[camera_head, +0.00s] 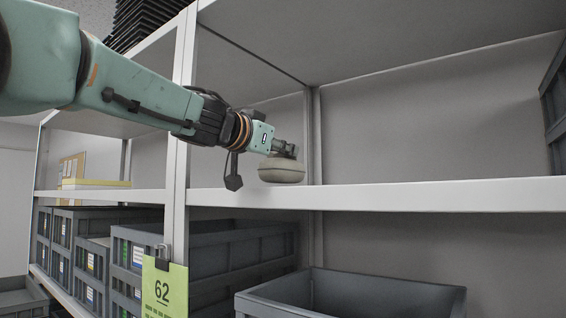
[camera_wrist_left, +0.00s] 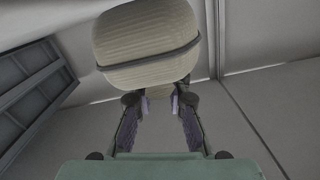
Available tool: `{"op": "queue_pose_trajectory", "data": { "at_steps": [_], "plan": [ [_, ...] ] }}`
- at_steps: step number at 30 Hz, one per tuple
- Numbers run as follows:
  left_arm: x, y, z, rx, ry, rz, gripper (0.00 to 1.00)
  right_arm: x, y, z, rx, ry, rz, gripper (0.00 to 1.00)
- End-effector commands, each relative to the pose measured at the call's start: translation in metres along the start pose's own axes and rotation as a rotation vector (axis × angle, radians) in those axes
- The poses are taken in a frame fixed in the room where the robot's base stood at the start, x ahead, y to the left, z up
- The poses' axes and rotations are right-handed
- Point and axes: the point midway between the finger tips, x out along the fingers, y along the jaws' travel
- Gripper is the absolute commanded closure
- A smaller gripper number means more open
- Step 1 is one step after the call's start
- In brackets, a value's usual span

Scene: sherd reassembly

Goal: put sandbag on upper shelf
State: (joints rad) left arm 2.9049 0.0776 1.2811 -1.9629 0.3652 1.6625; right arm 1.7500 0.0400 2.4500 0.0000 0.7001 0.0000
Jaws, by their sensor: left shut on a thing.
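The sandbag (camera_head: 281,171) is a rounded beige bag at the upper shelf (camera_head: 400,194) in the head view. It hangs just at the level of the shelf's white front edge; whether it touches the shelf surface I cannot tell. My left gripper (camera_head: 284,151) comes in from the left and is shut on the top of the sandbag. In the left wrist view the sandbag (camera_wrist_left: 147,45) fills the top middle, with a dark band around it, and the left gripper's fingers (camera_wrist_left: 160,98) reach to it. My right gripper is not in view.
The shelf compartment right of the sandbag is bare up to a dark grey crate (camera_head: 554,105) at the far right. Below stand grey crates (camera_head: 350,294). A white upright post (camera_head: 178,130) stands behind my left arm.

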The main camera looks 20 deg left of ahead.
Motion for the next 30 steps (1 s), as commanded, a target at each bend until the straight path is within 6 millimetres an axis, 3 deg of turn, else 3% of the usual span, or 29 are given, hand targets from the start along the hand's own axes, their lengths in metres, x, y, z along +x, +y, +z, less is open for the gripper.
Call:
{"op": "queue_pose_trajectory", "data": {
  "at_steps": [2, 15, 16, 21, 24, 30],
  "plan": [
    [-0.0004, 0.0017, 0.0082, 0.0, 0.004, -0.002, 1.0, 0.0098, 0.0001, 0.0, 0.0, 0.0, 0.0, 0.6],
    [-0.0002, 0.0023, 0.0105, 0.001, 0.004, -0.002, 1.0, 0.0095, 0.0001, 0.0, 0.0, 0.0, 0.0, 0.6],
    [0.0006, 0.0028, 0.0127, 0.0, 0.001, 0.0, 0.83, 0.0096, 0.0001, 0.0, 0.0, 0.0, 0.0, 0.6],
    [0.0005, 0.0026, 0.0121, 0.0, 0.001, 0.0, 0.69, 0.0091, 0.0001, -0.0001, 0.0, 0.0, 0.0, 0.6],
    [0.0005, 0.0026, 0.0121, 0.0, 0.001, -0.001, 0.61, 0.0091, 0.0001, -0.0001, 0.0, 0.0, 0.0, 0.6],
    [0.0005, 0.0026, 0.012, 0.0, 0.001, -0.001, 0.61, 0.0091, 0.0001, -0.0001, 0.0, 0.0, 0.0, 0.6]
  ]
}}
